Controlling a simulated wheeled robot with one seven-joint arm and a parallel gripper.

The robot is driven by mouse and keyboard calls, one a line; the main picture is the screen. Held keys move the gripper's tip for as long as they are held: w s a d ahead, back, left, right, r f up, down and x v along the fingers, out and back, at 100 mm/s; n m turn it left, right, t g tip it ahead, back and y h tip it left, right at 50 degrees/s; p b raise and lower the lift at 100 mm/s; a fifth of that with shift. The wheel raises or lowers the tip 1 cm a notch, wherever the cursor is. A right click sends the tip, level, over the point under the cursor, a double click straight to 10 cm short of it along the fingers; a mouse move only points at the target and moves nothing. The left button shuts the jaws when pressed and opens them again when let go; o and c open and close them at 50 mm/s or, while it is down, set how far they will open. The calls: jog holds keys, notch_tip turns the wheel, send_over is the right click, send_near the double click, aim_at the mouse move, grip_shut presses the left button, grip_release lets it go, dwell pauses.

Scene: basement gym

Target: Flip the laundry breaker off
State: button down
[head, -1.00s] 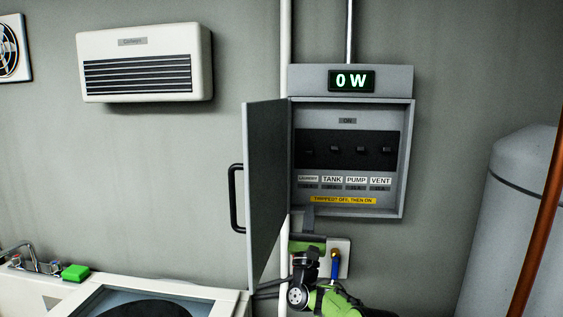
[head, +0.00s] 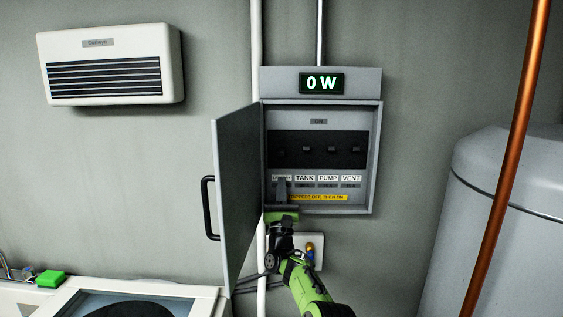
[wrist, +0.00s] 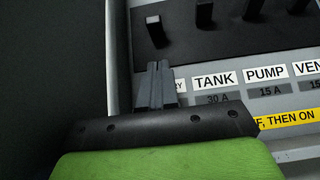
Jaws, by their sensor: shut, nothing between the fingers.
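The breaker panel (head: 376,165) is on the wall with its door (head: 238,195) swung open to the left. The laundry breaker (head: 282,152) is the leftmost switch in the dark row. In the wrist view its lever (wrist: 155,31) has a pale end and sits lower than the tank lever (wrist: 204,13). My gripper (head: 281,181) is shut and empty, in front of the laundry label, just below that lever. In the wrist view my fingertips (wrist: 158,68) are apart from the lever in the picture and cover most of the label.
The tank, pump (head: 332,149) and vent (head: 356,149) levers are close on the right. The open door stands close on the left of my gripper. A display reading 0 W (head: 321,83) tops the panel. A copper pipe (head: 507,160) and grey tank (head: 475,220) are at right.

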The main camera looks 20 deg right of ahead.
aim_at(282, 155)
jog(key=r+p, duration=0.1)
jog(key=r, duration=0.1)
jog(key=w+r+p, duration=0.1)
jog(key=r, duration=0.1)
jog(key=shift+d+r, duration=0.15)
jog(key=shift+r, duration=0.2)
jog(key=shift+s+r, duration=0.2)
jog(key=shift+r, duration=0.25)
jog(key=shift+w+f, duration=0.1)
